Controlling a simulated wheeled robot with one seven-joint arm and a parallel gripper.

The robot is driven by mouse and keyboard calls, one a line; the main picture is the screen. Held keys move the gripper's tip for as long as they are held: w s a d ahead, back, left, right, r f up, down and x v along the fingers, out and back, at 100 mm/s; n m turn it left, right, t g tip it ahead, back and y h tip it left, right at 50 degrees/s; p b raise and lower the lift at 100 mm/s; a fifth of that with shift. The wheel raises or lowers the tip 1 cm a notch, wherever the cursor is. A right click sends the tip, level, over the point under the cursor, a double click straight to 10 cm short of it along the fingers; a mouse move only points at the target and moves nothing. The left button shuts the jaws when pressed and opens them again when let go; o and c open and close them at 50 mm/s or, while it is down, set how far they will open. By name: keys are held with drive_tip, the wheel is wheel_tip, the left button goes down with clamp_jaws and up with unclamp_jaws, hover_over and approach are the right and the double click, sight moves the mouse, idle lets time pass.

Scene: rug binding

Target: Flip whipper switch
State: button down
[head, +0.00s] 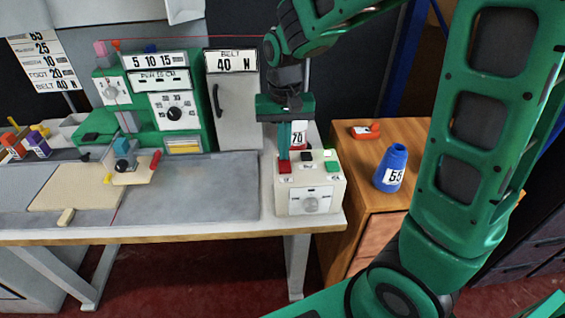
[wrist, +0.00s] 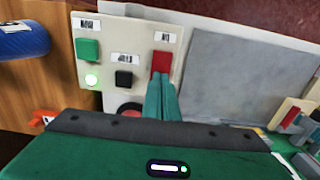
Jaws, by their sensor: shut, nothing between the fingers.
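A cream control box (head: 310,192) stands at the right end of the workbench. Its top carries a red switch (head: 285,166), a black one (head: 306,155) and a green one (head: 331,165); its front has a dial. The wrist view shows the red switch (wrist: 161,64), black switch (wrist: 124,78) and green switch (wrist: 88,50), each with a small label too small to read surely. My gripper (head: 284,157) is shut and empty, pointing down at the red switch. In the wrist view its fingertips (wrist: 161,78) overlap the red switch's near end; whether they touch it I cannot tell.
A blue cone (head: 391,168) marked 55 and a red-orange item (head: 366,131) lie on the wooden cabinet to the right. A grey cabinet and green machine (head: 174,112) stand behind. The grey mat (head: 215,185) left of the box is clear. A pale lamp (wrist: 91,80) glows beside the green switch.

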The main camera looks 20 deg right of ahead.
drive_tip(key=shift+f, duration=0.25)
wheel_tip(320, 180, up, 7)
idle(1.1)
drive_tip(key=shift+s+d, duration=0.1)
drive_tip(key=s+d+f+m, duration=0.1)
drive_tip(key=s+d, duration=0.7)
drive_tip(key=s, duration=0.3)
drive_tip(key=s+d+f+m, duration=0.1)
drive_tip(key=s+d+f, duration=0.1)
drive_tip(key=s+d, duration=0.7)
drive_tip(key=s, duration=0.3)
drive_tip(key=shift+s+m, duration=0.15)
drive_tip(key=shift+m, duration=0.25)
drive_tip(key=shift+f, duration=0.1)
